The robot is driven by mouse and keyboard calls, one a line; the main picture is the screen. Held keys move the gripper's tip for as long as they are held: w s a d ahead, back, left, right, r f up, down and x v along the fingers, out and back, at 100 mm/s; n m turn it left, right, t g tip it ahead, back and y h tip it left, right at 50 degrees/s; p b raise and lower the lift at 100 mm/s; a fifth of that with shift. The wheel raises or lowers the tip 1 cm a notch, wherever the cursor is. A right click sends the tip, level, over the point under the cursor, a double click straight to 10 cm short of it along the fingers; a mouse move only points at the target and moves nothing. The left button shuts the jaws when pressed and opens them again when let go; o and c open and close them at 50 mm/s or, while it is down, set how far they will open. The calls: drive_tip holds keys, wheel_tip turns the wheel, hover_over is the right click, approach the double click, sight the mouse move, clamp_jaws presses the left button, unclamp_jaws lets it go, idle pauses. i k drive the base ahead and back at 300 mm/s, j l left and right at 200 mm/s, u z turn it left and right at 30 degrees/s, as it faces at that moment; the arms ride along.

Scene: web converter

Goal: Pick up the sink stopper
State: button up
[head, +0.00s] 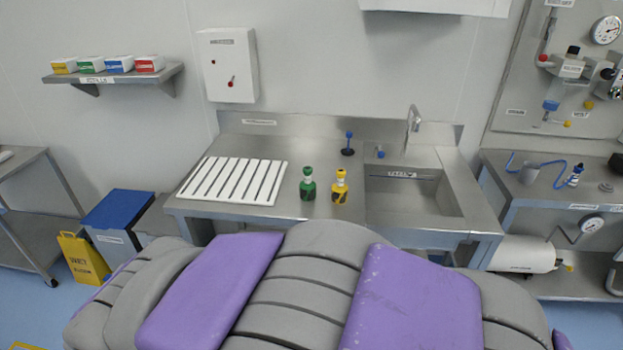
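A steel sink basin (415,191) is set into the right part of the counter, under a curved tap (413,120). A small upright item with a blue knob and a dark round base (348,144) stands on the counter behind and left of the basin. It looks like the sink stopper, but I cannot tell for sure. A smaller blue knob (381,154) sits at the basin's back left and may be a tap control. Nothing covers either item. My gripper is out of view; only my own purple and grey body shows along the bottom.
A green bottle (307,188) and a yellow bottle (340,189) stand left of the basin. A white slatted rack (232,181) lies on the counter's left. A blue-lidded bin (116,212) and yellow floor sign (83,257) stand at left. A side bench (550,196) holds a blue hose.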

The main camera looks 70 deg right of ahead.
sight(348, 152)
drive_tip(key=z, duration=2.35)
